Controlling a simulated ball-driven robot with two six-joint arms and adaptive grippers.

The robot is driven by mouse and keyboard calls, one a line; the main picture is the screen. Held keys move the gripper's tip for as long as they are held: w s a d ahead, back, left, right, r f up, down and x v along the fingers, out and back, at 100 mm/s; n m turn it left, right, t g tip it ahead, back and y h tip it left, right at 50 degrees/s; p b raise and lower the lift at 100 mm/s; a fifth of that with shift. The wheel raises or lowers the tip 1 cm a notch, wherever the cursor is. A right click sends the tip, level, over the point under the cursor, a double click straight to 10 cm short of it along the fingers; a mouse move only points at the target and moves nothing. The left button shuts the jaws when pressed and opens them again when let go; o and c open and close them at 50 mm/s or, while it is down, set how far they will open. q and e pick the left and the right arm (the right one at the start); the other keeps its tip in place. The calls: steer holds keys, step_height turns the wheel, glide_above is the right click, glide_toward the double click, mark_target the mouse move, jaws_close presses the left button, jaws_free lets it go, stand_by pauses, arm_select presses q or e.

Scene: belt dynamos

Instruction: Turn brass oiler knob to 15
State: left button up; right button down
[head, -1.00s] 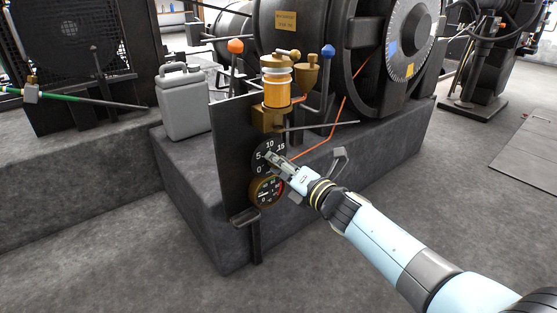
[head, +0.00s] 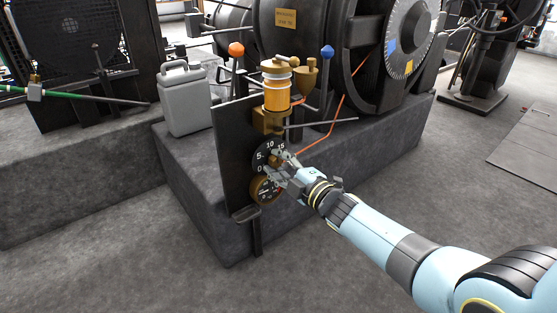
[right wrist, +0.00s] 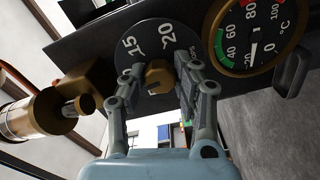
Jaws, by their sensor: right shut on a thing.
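The brass oiler knob (right wrist: 158,76) sits at the centre of a black dial (right wrist: 140,58) with white numbers; 15 and 20 show in the right wrist view. In the head view the dial (head: 261,157) shows 0, 5, 10 and 15, and my gripper covers its knob. My right gripper (head: 280,163) is at the dial, and its fingers (right wrist: 160,82) close on the knob from both sides in the right wrist view. I cannot tell which number the knob points to.
A brass-rimmed temperature gauge (head: 262,190) is just below the dial on the black panel (head: 236,150). The brass oiler with amber glass (head: 276,95) stands above it. A thin grey rod (head: 320,124) sticks out nearby. A grey jerrycan (head: 186,105) stands left on the plinth.

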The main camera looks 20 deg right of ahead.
steer(key=m, duration=0.3)
steer(key=shift+p, duration=0.35)
steer(key=m, duration=0.3)
steer(key=shift+f+m+p, duration=0.1)
steer(key=shift+m+p, duration=0.2)
steer(key=shift+p, duration=0.1)
steer(key=shift+m, duration=0.9)
steer(key=shift+m+p, duration=0.4)
steer(key=shift+m, duration=0.8)
arm_select(q)
steer(key=shift+g, duration=0.5)
steer(key=shift+s+a+f, duration=0.2)
steer(key=shift+s+f, duration=0.1)
steer(key=shift+f, duration=0.4)
steer(key=shift+s+a+f, duration=0.25)
steer(key=shift+s+f, duration=0.1)
steer(key=shift+f, duration=0.3)
steer(key=shift+s+a+f, duration=0.2)
steer(key=shift+s+f, duration=0.1)
steer(key=shift+f, duration=0.4)
arm_select(e)
steer(key=shift+s+f+m, duration=0.1)
steer(key=shift+m, duration=1.4)
steer(key=c, duration=1)
jaws_free()
